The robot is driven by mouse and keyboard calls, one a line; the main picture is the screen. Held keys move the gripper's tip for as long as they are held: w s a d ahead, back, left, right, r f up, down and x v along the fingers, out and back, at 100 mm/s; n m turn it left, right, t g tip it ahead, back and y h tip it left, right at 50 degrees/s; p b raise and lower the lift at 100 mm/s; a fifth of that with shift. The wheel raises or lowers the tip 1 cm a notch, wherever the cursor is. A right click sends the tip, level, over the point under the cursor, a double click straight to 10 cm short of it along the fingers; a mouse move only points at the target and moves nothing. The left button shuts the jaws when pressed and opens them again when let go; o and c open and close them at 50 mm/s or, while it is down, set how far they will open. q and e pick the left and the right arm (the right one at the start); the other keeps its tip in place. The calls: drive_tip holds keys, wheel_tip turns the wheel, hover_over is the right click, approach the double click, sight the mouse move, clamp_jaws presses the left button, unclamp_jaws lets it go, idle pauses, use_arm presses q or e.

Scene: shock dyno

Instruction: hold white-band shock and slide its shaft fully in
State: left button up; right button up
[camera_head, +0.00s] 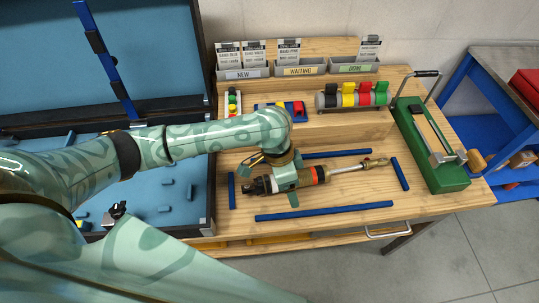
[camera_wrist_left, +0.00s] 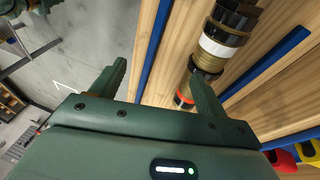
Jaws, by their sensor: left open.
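The shock lies on the wooden workbench, its dark body (camera_head: 258,186) to the left and its shaft (camera_head: 372,164) with a metal end eye to the right. An orange band circles the body near the shaft end. In the left wrist view the white band (camera_wrist_left: 220,41) shows on the shock. My right gripper is not in view.
Blue strips (camera_head: 325,211) frame the shock on the bench. Behind stand a rack with coloured pieces (camera_head: 352,97) and trays labelled NEW, WAITING and DONE (camera_head: 354,68). A green fixture (camera_head: 436,150) stands at the right. An open blue-lined case (camera_head: 180,165) lies left.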

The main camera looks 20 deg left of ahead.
sight(268, 180)
use_arm(q)
drive_tip(key=w+a+r+y, duration=0.3)
drive_tip(key=a, duration=0.4)
drive_tip(key=f, duration=1.1)
drive_tip(key=shift+s+f, duration=0.15)
drive_tip(key=shift+s, duration=0.05)
clamp_jaws()
unclamp_jaws()
drive_tip(key=r+p, duration=0.2)
drive_tip(key=r, duration=0.3)
drive_tip(key=r+p, duration=0.3)
drive_tip(key=r, duration=0.3)
drive_tip(key=r+p, duration=0.2)
drive_tip(key=r, duration=0.3)
drive_tip(key=shift+w+a+r, duration=0.15)
drive_tip(key=shift+w+a, duration=0.05)
drive_tip(key=shift+w, duration=0.1)
